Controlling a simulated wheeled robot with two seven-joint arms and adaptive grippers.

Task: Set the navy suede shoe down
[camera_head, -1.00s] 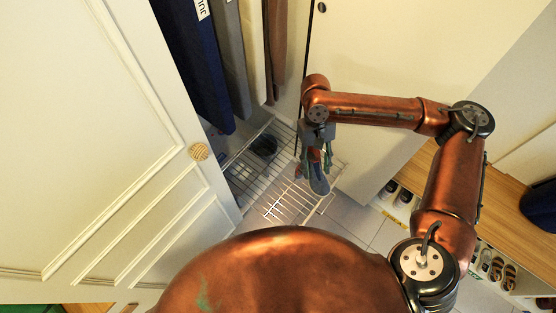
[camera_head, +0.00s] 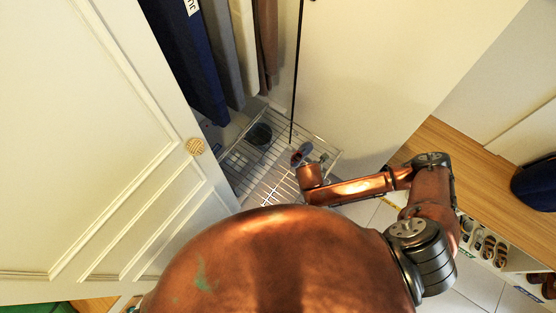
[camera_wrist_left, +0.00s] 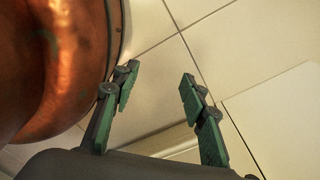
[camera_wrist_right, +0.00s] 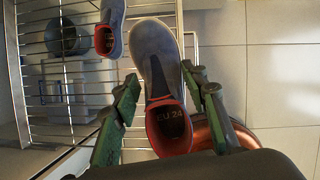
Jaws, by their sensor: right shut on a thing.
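The navy suede shoe (camera_wrist_right: 158,65), with a red lining marked EU 24, is between the fingers of my right gripper (camera_wrist_right: 160,85), which is shut on it at the heel end. Its toe points away, over or beside the wire rack's edge (camera_wrist_right: 186,50); I cannot tell if it touches the rack. A matching shoe (camera_wrist_right: 109,30) lies to its left over the rack's bars. In the head view my right arm hides most of the right gripper. My left gripper (camera_wrist_left: 158,80) is open and empty above the floor tiles.
A white door (camera_head: 100,150) is at left, a pale panel (camera_head: 370,70) at right. A shoe cubby with a wooden top (camera_head: 470,170) is farther right.

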